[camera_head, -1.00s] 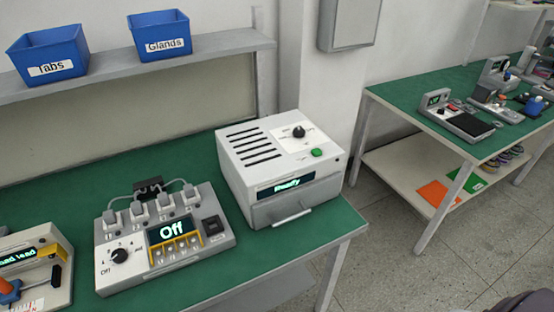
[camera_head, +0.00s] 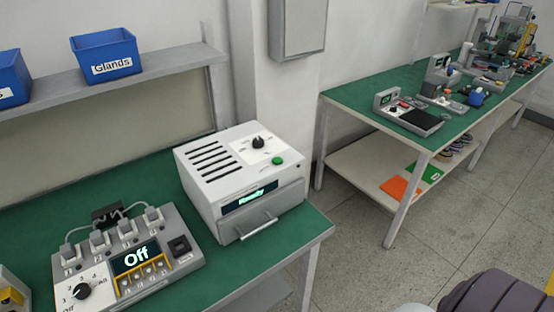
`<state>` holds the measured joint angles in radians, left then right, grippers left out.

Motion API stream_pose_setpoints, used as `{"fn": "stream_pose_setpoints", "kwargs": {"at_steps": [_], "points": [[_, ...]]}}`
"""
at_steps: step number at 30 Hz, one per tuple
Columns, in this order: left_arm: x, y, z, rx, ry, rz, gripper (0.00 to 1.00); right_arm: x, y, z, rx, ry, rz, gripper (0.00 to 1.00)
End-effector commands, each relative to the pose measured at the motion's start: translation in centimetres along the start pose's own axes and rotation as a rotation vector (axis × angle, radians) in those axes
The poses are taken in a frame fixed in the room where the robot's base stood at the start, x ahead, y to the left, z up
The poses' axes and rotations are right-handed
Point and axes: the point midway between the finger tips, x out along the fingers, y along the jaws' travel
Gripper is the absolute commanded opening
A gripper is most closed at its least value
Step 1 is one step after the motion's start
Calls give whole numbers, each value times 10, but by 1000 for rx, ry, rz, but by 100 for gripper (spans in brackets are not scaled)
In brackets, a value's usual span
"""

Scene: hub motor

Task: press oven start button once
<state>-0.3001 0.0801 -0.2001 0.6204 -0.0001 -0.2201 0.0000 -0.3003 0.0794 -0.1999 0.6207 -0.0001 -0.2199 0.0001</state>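The oven (camera_head: 240,180) is a white box with vent slots and a black dial on top, standing near the right end of the green-topped bench. The oven's front display (camera_head: 250,196) reads "Ready". Its front drawer with a handle (camera_head: 258,229) looks shut. Neither of my grippers can be made out in the head view; a dark ribbed part, likely mine, shows at the bottom right.
A grey device (camera_head: 130,255) with a display reading "Off" stands left of the oven. A shelf (camera_head: 120,75) with blue bins, one labelled "Glands" (camera_head: 105,57), is behind. A second green bench (camera_head: 380,110) with several devices stands at right. Floor between is clear.

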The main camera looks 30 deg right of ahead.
Motion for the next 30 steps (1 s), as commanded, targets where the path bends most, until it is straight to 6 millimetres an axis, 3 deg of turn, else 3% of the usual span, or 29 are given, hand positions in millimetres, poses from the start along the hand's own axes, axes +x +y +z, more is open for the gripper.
{"fn": "stream_pose_setpoints", "kwargs": {"at_steps": [1, 9, 10, 30], "points": [[0, 0, 0, 0, 0, 0, 56, 0, 0, 0, 0, 0, 0, 47], [0, 0, 0, 0, 0, 0, 56, 0, 0, 0, 0, 0, 0, 2], [0, 0, 0, 0, 0, 0, 56, 0, 0, 0, 0, 0, 0, 0], [0, 0, 0, 0, 0, 0, 56, 0, 0, 0, 0, -1, 0, 0]]}}
